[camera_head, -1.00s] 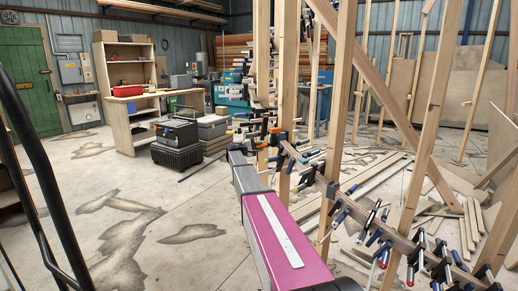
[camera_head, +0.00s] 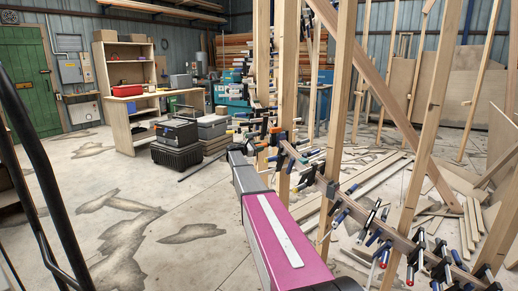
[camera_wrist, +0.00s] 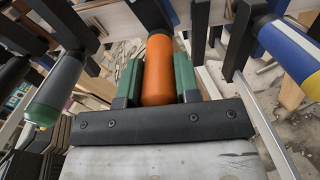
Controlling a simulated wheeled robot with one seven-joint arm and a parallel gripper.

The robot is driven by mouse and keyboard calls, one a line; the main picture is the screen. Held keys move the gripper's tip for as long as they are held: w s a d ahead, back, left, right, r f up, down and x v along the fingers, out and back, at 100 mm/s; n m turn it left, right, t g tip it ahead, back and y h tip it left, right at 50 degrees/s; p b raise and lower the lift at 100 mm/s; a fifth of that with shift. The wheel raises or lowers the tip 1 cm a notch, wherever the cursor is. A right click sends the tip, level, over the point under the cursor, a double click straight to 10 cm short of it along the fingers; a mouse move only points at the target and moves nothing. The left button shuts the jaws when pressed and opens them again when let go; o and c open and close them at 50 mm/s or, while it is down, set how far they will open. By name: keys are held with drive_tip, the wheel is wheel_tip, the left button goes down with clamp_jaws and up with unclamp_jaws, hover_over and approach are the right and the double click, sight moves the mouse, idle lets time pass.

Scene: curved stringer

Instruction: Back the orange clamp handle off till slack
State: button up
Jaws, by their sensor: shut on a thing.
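The orange clamp handle (camera_wrist: 158,75) stands between the two green finger pads of my gripper (camera_wrist: 157,84) in the wrist view. The pads close on it from left and right. Its far end meets a dark clamp part and a blue piece near the top of the picture. The screw and the clamp's jaw contact are mostly hidden, so I cannot tell how tight it is. In the head view my arm reaches toward the row of clamps on the curved wooden stringer (camera_head: 400,243), and my gripper cannot be made out clearly there.
A grey-and-green handle (camera_wrist: 55,92) is close on the left in the wrist view, and a blue, white and yellow handle (camera_wrist: 290,48) is close on the right. Upright wooden posts (camera_head: 341,110) stand around the stringer. Open concrete floor (camera_head: 140,215) lies to the left.

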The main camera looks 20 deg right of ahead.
drive_tip(key=shift+n, duration=0.7)
drive_tip(key=o, duration=0.9)
drive_tip(key=a, duration=0.3)
drive_tip(key=s+a, duration=0.1)
drive_tip(key=a, duration=0.3)
drive_tip(key=s+a, duration=0.1)
drive_tip(key=a, duration=0.2)
drive_tip(key=shift+a, duration=0.3)
drive_tip(key=shift+a, duration=0.1)
